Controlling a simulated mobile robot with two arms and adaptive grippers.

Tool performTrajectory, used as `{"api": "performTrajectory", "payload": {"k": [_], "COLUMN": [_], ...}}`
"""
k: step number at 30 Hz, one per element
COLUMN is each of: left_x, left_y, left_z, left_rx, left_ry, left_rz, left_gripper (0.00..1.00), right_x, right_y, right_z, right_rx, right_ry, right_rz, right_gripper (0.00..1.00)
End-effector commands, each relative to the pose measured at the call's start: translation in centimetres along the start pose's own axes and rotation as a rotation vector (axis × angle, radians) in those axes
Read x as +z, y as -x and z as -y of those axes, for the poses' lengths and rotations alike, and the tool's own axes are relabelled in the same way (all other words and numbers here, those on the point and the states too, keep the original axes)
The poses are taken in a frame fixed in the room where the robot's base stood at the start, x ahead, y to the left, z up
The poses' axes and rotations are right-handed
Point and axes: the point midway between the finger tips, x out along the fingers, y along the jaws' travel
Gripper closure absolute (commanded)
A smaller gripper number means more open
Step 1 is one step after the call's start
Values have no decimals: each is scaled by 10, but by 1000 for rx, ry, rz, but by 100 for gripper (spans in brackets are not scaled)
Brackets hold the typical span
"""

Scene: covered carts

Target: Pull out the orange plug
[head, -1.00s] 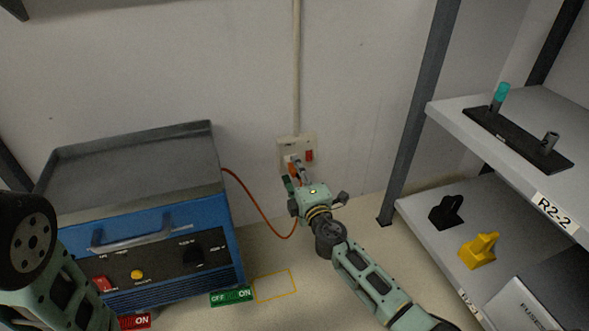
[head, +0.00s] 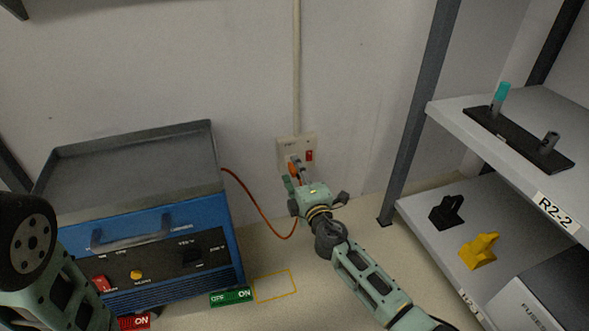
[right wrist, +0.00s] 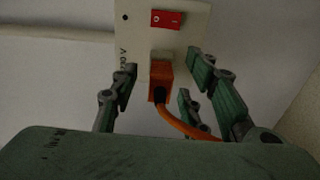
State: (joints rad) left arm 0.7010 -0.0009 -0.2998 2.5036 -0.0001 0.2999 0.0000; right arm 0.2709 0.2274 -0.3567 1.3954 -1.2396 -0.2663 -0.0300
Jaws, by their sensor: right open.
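The orange plug (head: 293,168) sits in the wall socket plate (head: 283,145), with its orange cord running down and left to the blue machine. In the right wrist view the plug (right wrist: 161,74) is against the plate (right wrist: 146,42), below a red switch. My right gripper (head: 297,178) is at the socket in the head view. In the right wrist view its open fingers (right wrist: 163,70) stand on both sides of the plug, with gaps between. The gripper partly hides the plug in the head view. Of my left arm only a link and joint show; its gripper is out of view.
The blue machine (head: 185,225) with a grey tray top stands left of the socket. A grey shelf unit (head: 415,120) stands right, holding a black part (head: 447,210) and a yellow part (head: 480,250). A yellow outlined rectangle (head: 274,286) marks bare surface beside the machine.

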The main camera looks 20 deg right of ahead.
Motion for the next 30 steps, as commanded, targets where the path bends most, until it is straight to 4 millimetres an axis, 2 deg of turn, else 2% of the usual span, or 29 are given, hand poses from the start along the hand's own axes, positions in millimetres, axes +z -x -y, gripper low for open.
{"api": "performTrajectory", "payload": {"k": [2, 13, 30], "left_x": [0, 0, 3], "left_y": [0, 0, 1], "left_z": [0, 0, 0], "left_rx": [0, 1, 2], "left_ry": [0, 0, 0], "left_rz": [-1, 1, 6], "left_gripper": [38, 38, 38], "right_x": [0, 0, -2], "right_y": [0, 0, 2], "right_z": [0, 1, 8], "right_rx": [0, -1, -13], "right_ry": [0, 1, 0], "right_rz": [0, 0, -3], "right_gripper": [67, 99, 100]}}
